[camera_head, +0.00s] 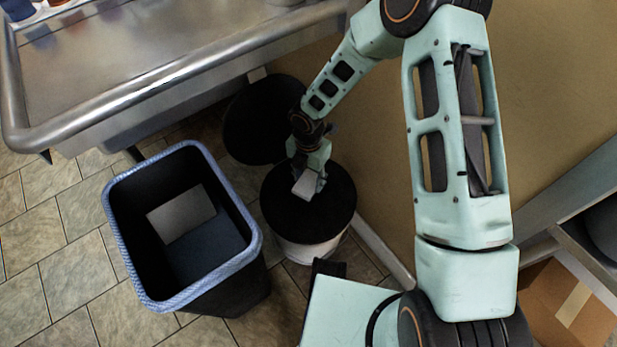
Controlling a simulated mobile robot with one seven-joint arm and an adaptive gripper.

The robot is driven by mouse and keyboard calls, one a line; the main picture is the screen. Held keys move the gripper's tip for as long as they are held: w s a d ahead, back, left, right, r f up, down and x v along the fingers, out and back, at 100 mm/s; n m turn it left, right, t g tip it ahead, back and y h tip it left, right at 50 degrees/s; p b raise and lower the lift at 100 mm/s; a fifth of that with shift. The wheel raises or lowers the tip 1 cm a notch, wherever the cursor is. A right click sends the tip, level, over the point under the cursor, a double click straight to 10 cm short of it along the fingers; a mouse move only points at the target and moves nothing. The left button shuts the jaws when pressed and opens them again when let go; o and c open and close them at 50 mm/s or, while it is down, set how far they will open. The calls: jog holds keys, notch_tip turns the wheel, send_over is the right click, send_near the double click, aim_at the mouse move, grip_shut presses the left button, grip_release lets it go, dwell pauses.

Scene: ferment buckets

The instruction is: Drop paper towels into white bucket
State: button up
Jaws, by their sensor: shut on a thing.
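The white bucket (312,249) stands on the floor near the middle of the view. Its pale side shows below a round black top; I cannot tell whether this is a dark inside or a lid. My gripper (308,183) points down over the black top. It is shut on a small pale grey-white thing, which looks like the paper towels (304,187). The gripper partly covers it. I cannot tell whether it touches the bucket.
A black bin (256,285) with a blue rim stands left of the bucket, with a grey-white piece (181,214) inside. Another black round top (240,125) is behind. A metal counter (150,85) is at upper left, a cardboard box (560,305) at lower right.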

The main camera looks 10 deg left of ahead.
dwell(0.3)
jog(key=o, duration=1.1)
jog(key=shift+o, duration=0.5)
jog(key=o, duration=0.9)
jog(key=shift+r, duration=0.1)
jog(key=shift+r+p, duration=2.5)
jog(key=shift+r, duration=0.45)
